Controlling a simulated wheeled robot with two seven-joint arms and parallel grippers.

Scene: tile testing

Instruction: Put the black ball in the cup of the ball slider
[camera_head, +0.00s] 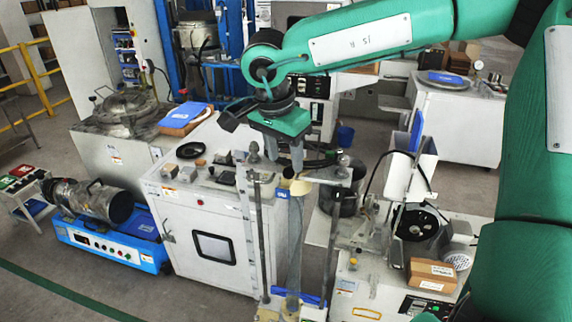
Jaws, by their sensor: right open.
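My right gripper (284,158) hangs from the green arm and points down. Its two fingers are apart. The ball slider (256,232) seems to be the tall stand with upright rods and a crossbar in the middle. A small tan cup-like part (300,187) sits near its top, just below and slightly right of the fingertips. I cannot tell whether the fingers touch it. My left gripper is not in view.
A white cabinet (180,232) with small items on top stands left of the stand. A machine with a cardboard box (433,275) on it stands to the right. A blue-based machine (107,245) is at the far left. My green arm covers the right side.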

